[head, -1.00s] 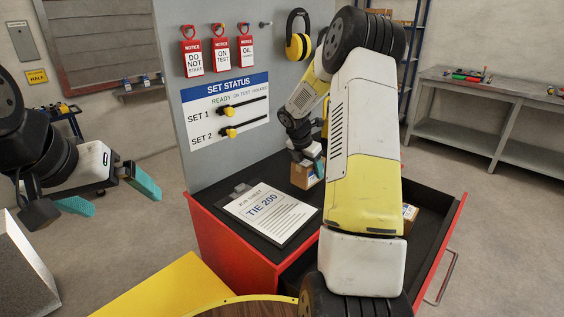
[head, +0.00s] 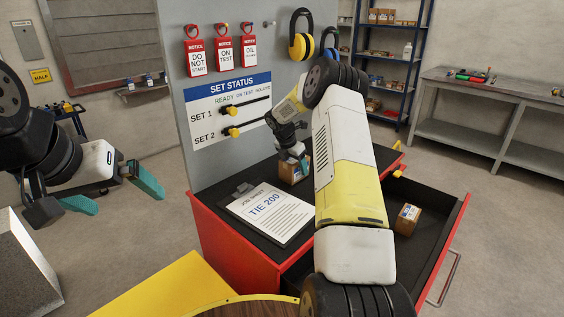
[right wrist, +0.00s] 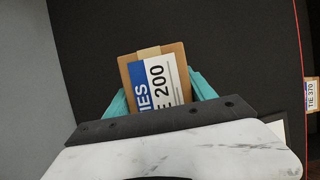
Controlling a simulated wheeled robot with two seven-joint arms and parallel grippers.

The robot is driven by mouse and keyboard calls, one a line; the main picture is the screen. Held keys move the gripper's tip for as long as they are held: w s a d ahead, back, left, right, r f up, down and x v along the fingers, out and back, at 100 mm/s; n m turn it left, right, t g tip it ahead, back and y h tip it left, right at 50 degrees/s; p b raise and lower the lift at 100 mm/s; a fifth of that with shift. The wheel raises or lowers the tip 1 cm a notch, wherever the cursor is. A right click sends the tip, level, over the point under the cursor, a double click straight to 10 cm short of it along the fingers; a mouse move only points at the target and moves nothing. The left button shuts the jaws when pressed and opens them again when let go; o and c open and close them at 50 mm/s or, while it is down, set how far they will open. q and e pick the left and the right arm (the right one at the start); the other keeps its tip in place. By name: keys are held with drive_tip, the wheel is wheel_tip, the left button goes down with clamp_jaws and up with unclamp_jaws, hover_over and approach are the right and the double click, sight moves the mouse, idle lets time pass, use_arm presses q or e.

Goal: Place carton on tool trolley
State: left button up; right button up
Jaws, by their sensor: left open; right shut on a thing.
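The carton (head: 291,172) is a small brown box on the black top of the red tool trolley (head: 240,245), behind the job sheet. It also shows in the right wrist view (right wrist: 150,60), with a blue and white label reading "TIES" and "TIE 200". My right gripper (head: 300,158) is shut on the carton, with teal fingers on both sides of it in the right wrist view (right wrist: 158,95). Whether the carton's base touches the top is hard to tell. My left gripper (head: 115,192) is open and empty at the left, away from the trolley.
The job sheet (head: 268,213) reading "TIE 200" lies on the trolley top. The trolley's drawer (head: 440,240) is open at the right, with another carton (head: 407,220) in it. The status board (head: 228,108) stands behind. A yellow surface (head: 165,290) is in front.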

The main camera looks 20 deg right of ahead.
drive_tip(key=o, duration=1.6)
drive_tip(key=shift+f, duration=0.1)
drive_tip(key=v, duration=1.2)
drive_tip(key=shift+d, duration=0.15)
drive_tip(key=s+a+r+m+t+y, duration=0.1)
drive_tip(key=s+a+r+m, duration=0.3)
drive_tip(key=s+r, duration=0.45)
drive_tip(key=s+a+r+m+t+y, duration=0.1)
drive_tip(key=s+a+r+m, duration=0.2)
drive_tip(key=s+r+m, duration=0.5)
drive_tip(key=s+a+m+y, duration=0.1)
drive_tip(key=s+a+m, duration=0.1)
drive_tip(key=s, duration=0.6)
drive_tip(key=s+a+m+t+y, duration=0.1)
drive_tip(key=s+a+m, duration=0.1)
drive_tip(key=s+m, duration=0.3)
drive_tip(key=s+a+f+m+y, duration=0.1)
drive_tip(key=s+m, duration=0.3)
drive_tip(key=s, duration=0.6)
drive_tip(key=shift+s+a+t+y, duration=0.2)
drive_tip(key=shift+a+y, duration=0.1)
drive_tip(key=shift+a, duration=0.1)
drive_tip(key=shift+s+a+t+y, duration=0.2)
drive_tip(key=shift+a+y, duration=0.1)
drive_tip(key=shift+a, duration=0.1)
